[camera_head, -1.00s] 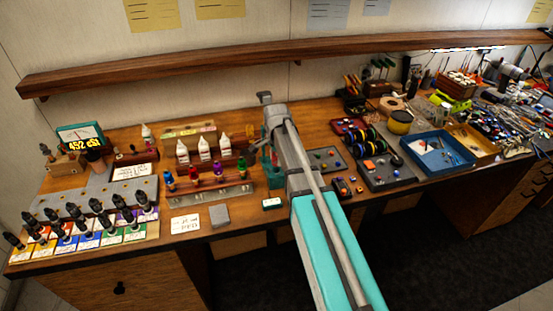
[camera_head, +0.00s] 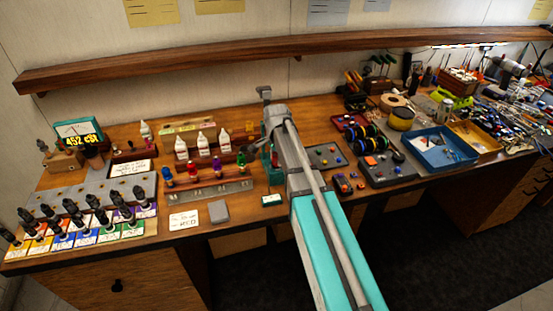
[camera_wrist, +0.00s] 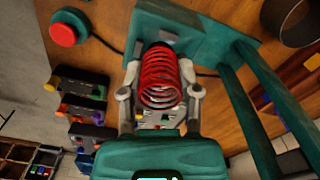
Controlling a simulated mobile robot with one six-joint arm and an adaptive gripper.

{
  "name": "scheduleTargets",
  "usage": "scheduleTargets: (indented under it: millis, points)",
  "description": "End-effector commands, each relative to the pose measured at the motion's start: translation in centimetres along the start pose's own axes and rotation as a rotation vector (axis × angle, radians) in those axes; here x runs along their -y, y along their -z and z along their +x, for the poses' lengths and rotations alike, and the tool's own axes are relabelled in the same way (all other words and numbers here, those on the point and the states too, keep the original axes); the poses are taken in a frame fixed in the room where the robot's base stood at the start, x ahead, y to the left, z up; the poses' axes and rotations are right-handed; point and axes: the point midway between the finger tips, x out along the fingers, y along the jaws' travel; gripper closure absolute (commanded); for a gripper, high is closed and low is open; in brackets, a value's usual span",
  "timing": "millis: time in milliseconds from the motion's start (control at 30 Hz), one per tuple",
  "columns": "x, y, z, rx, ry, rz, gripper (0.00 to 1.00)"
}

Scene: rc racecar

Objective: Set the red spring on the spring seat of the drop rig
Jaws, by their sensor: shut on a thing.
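The red spring (camera_wrist: 160,88) is a coil held between the two grey fingers of my gripper (camera_wrist: 160,70) in the wrist view. The fingers are shut on its sides. The teal drop rig (camera_wrist: 215,40) has a flat base and two long parallel posts (camera_wrist: 265,105) running along the right of the spring. The spring's far end lies over the teal base in the picture, beside a dark round part. I cannot tell whether it touches. The spring seat is not clearly visible. In the head view, my arm hides the spring and most of the rig.
A red button (camera_wrist: 68,32) lies left of the rig, with several small coloured parts (camera_wrist: 80,108) below it. In the head view, white bottles (camera_head: 203,145) stand left of my arm, and a dark tray (camera_head: 387,170) and blue tray (camera_head: 415,157) lie right. A shelf (camera_head: 270,60) crosses above.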

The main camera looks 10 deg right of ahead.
Motion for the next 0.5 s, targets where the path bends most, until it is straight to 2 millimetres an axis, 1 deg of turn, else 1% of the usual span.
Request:
scheduleTargets:
  millis: [300,500]
  points:
    - [0.0,0.0,0.78,0.0,0.0,0.0,0.78]
    - [0.0,0.0,0.94,0.0,0.0,0.0,0.78]
